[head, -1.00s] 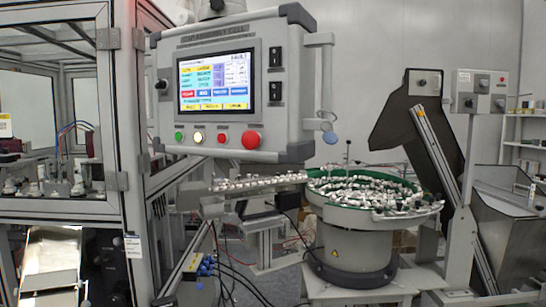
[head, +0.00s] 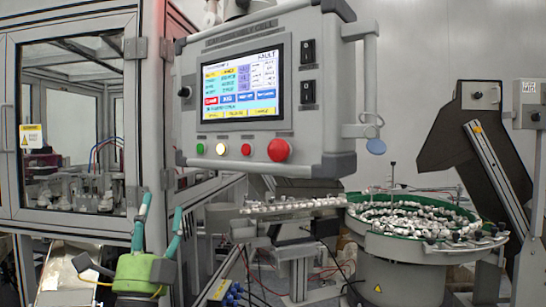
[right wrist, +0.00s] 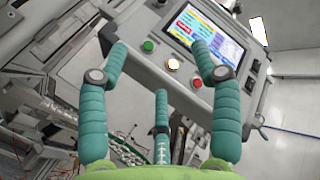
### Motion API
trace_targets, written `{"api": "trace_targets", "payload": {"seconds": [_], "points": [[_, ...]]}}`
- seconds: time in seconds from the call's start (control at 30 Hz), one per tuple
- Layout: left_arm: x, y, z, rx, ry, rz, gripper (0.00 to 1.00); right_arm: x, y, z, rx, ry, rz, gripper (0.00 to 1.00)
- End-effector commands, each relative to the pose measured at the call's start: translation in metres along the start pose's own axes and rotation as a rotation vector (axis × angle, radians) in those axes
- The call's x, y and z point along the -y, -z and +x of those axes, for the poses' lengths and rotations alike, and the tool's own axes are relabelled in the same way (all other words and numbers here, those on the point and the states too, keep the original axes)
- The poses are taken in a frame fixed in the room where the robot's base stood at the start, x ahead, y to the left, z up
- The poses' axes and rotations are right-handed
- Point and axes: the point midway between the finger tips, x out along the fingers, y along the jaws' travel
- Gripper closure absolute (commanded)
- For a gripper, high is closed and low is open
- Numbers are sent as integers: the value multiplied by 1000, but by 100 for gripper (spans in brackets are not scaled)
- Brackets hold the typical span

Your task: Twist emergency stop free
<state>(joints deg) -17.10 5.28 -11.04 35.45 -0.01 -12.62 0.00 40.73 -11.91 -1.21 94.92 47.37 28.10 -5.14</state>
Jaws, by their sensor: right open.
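The emergency stop (head: 279,150) is a large red mushroom button at the right end of the button row under the control panel's screen (head: 242,85). My right gripper (head: 161,203), with teal fingers and a green palm, is open and empty at the lower left of the head view, well left of and below the emergency stop. In the right wrist view, the open fingers (right wrist: 152,40) spread before the panel. A small red button (right wrist: 196,83) shows there; the emergency stop seems hidden behind the right finger. My left gripper is out of view.
A green button (head: 200,148), a lit white button (head: 221,149) and a small red button share the row. A glazed machine enclosure (head: 75,130) stands left. A bowl feeder (head: 405,245) full of parts stands at lower right. Cables hang below the panel.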

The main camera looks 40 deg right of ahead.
Motion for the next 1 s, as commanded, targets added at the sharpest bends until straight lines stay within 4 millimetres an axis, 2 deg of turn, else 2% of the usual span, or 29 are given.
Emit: {"api": "trace_targets", "payload": {"seconds": [0.03,0.1,0.2,0.3,0.4,0.5,0.63,1.0], "points": [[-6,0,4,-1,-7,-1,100,28,34,28,-173,7,115,35],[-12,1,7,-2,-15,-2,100,52,79,51,-392,-13,269,35],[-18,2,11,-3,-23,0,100,75,130,65,-654,-76,492,35],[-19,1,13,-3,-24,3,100,88,158,67,-842,-163,689,35],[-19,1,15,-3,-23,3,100,97,171,64,-959,-252,841,35],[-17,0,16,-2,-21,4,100,104,174,60,-1021,-320,938,35],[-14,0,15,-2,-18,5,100,105,176,60,-1054,-364,990,35],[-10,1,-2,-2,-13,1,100,71,206,86,-1059,-366,991,35]]}}
